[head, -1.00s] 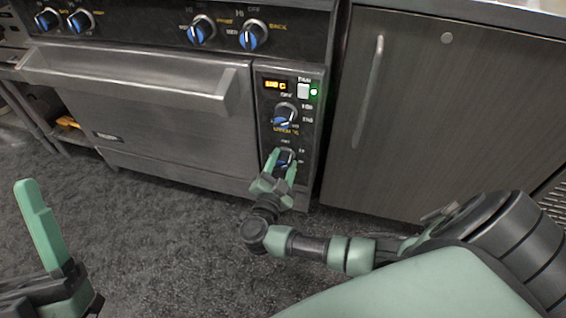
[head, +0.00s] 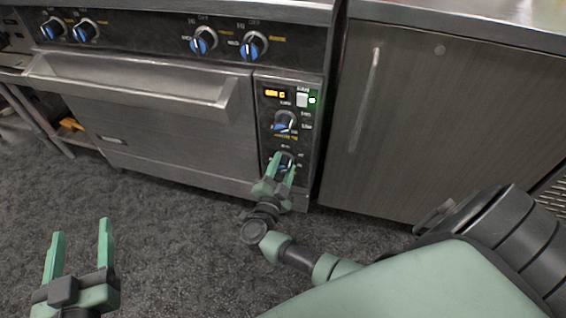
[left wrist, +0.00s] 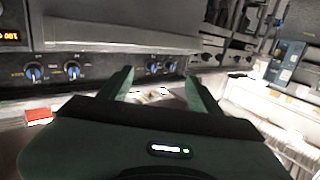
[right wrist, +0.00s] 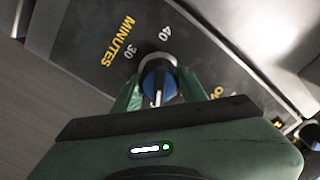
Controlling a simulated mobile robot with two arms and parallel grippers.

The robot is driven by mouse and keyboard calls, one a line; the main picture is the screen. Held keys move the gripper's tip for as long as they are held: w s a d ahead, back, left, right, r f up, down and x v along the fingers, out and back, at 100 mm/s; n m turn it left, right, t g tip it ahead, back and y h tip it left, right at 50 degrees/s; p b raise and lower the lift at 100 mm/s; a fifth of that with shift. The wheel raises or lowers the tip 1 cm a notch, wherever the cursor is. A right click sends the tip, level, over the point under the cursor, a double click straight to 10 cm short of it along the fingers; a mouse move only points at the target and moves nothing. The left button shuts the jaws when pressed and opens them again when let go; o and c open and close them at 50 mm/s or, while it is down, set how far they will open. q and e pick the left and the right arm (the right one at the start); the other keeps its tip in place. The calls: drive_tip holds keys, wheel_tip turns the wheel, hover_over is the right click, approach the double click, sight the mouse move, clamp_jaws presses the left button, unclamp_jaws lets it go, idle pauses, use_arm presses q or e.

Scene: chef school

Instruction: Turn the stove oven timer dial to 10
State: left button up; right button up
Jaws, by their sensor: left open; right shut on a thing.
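The oven timer dial (head: 286,160) is the lowest knob on the oven's right-hand control panel. In the right wrist view it shows as a blue and silver knob (right wrist: 158,80) beside yellow "MINUTES" lettering and the marks 30 and 40. My right gripper (head: 283,164) is shut on this dial, one finger on each side. Which mark the dial's pointer meets I cannot tell. My left gripper (head: 81,238) is open and empty above the floor at the lower left, away from the oven.
The temperature dial (head: 284,123) sits just above the timer dial, under an orange display (head: 275,93). The oven door handle (head: 130,85) sticks out to the left. A grey cabinet (head: 440,130) stands to the right. The carpeted floor in front is clear.

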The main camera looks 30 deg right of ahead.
drive_tip(key=shift+w+a+r, duration=0.1)
drive_tip(key=shift+r, duration=0.05)
use_arm(q)
drive_tip(key=f, duration=0.1)
drive_tip(key=g, duration=0.1)
drive_tip(key=f, duration=0.1)
drive_tip(key=shift+s+a+f+g, duration=0.25)
drive_tip(key=shift+f+g, duration=0.05)
use_arm(e)
drive_tip(key=o, duration=1.3)
use_arm(q)
drive_tip(key=shift+a, duration=0.1)
use_arm(e)
drive_tip(key=shift+o, duration=0.3)
drive_tip(key=shift+a, duration=0.1)
drive_tip(key=shift+s, duration=0.2)
drive_tip(key=shift+s+a, duration=0.2)
use_arm(q)
drive_tip(key=s+a+f+g+y+p, duration=0.1)
drive_tip(key=s+f+g, duration=0.2)
drive_tip(key=f, duration=0.3)
drive_tip(key=shift+s+a+f+g+y+p, duration=0.15)
drive_tip(key=shift+s+a+g+y+p, duration=0.05)
drive_tip(key=shift+a+g+y+p, duration=0.2)
use_arm(e)
drive_tip(key=v, duration=0.7)
